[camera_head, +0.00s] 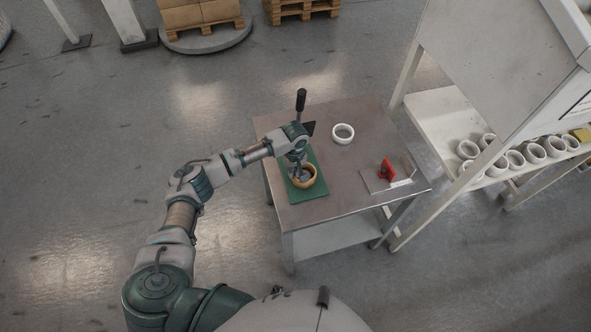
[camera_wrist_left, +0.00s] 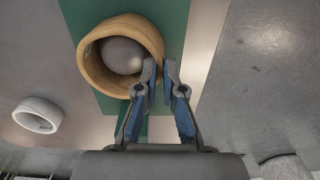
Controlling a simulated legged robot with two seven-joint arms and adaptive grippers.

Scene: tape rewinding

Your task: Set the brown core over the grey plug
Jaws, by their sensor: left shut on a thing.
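The brown core (camera_head: 311,184) is at the green mat (camera_head: 293,196) on the small table. In the left wrist view the brown core (camera_wrist_left: 93,72) shows as an open ring, with the rounded grey plug (camera_wrist_left: 121,56) visible inside its opening. The ring appears to surround the plug, but I cannot tell whether it rests on the mat or is held slightly above. My left gripper (camera_head: 296,170) is shut on the core's wall, and its two fingers also show at the rim in the wrist view (camera_wrist_left: 161,78). My right gripper is not in view.
A white ring (camera_head: 343,134) lies on the table (camera_head: 350,200) behind the mat. A red part (camera_head: 387,170) stands on a metal plate at the right. A black-handled lever (camera_head: 300,100) rises at the back edge. Several white rings sit on the right shelf (camera_head: 440,115).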

